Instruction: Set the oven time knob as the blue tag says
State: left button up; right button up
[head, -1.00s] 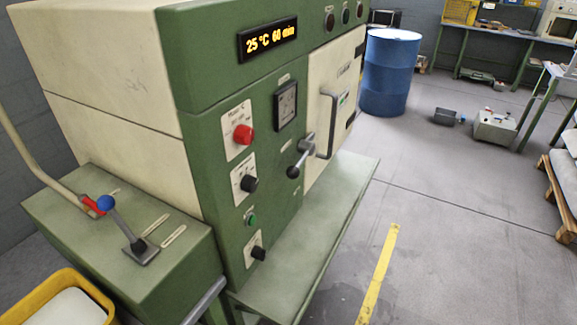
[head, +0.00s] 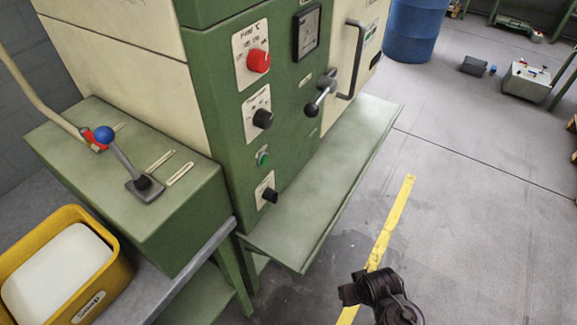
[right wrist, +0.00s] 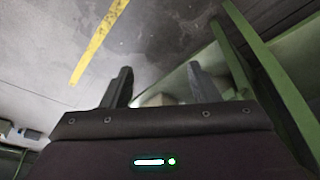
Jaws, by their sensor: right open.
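The green and cream oven (head: 225,130) fills the upper middle of the head view. Its front carries a red knob (head: 259,60) on a white plate marked with °C. Below it are a black knob (head: 263,119) and a lower black knob (head: 270,195), each on a white plate with lettering too small to read. I cannot tell which is the time knob. No blue tag is recognisable. My right gripper (right wrist: 158,82) is open and empty, its two fingers apart in the right wrist view. Part of my right arm shows low in the head view, away from the knobs. My left gripper is not in view.
A green shelf (head: 335,185) juts out below the panel. A lever (head: 125,165) with a blue ball stands on the side box, above a yellow bin (head: 120,270). A door handle (head: 355,60) and a ball-ended latch (head: 320,97) stick out.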

jog(key=w+r+t+b, duration=0.1)
jog(key=w+r+t, duration=0.1)
jog(key=w+r, duration=0.35)
jog(key=w+r+t, duration=0.2)
jog(key=r, duration=0.7)
jog(key=n+t+y, duration=0.3)
jog(key=n+y, duration=0.6)
jog(key=y, duration=0.5)
send_near(269, 123)
jog(key=a, duration=0.1)
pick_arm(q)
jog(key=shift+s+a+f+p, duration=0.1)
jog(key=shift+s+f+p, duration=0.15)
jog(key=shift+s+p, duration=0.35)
pick_arm(e)
jog(key=x, duration=0.7)
jog(key=shift+w+a, duration=0.15)
jog(key=shift+w, duration=0.25)
jog(key=shift+c, duration=0.4)
jog(key=c, duration=0.9)
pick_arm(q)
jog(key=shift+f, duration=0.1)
